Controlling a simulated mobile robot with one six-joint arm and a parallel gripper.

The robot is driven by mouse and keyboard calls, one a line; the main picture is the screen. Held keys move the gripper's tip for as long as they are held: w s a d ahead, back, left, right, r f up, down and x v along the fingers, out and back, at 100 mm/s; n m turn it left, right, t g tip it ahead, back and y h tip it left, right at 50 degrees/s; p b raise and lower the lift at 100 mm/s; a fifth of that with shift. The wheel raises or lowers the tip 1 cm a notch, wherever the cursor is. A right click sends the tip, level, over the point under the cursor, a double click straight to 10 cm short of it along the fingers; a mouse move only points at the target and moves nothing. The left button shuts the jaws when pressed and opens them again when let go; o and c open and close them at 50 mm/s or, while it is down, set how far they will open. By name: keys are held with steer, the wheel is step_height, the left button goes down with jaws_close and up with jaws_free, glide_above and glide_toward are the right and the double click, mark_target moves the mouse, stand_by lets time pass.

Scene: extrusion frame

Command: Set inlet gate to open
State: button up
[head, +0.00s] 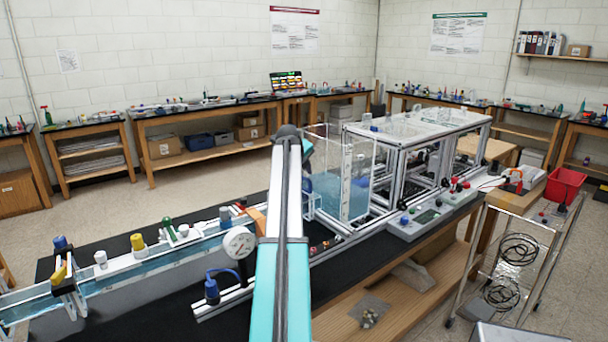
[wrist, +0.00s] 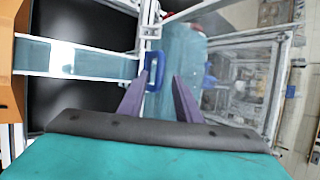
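In the wrist view a blue loop handle (wrist: 152,82) stands at the end of the water channel (wrist: 75,60), by the clear tank (wrist: 182,62). It looks like the inlet gate's handle, but I see no label and cannot tell its setting. My gripper (wrist: 160,78) is open, with two purple fingers apart. The handle lies at the left fingertip and partly between the tips; I cannot tell whether they touch. In the head view the water tank (head: 342,190) stands right of my arm, which hides the gripper and most of the gate area.
A pressure gauge (head: 239,243) and a blue fitting (head: 211,289) sit left of my arm near the channel (head: 160,258). An aluminium extrusion frame (head: 425,150) stands right of the tank, with a grey control panel (head: 432,216) in front. A wire cart (head: 515,260) stands at right.

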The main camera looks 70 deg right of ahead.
steer(key=shift+x, duration=0.8)
jaws_close()
steer(key=shift+r, duration=0.1)
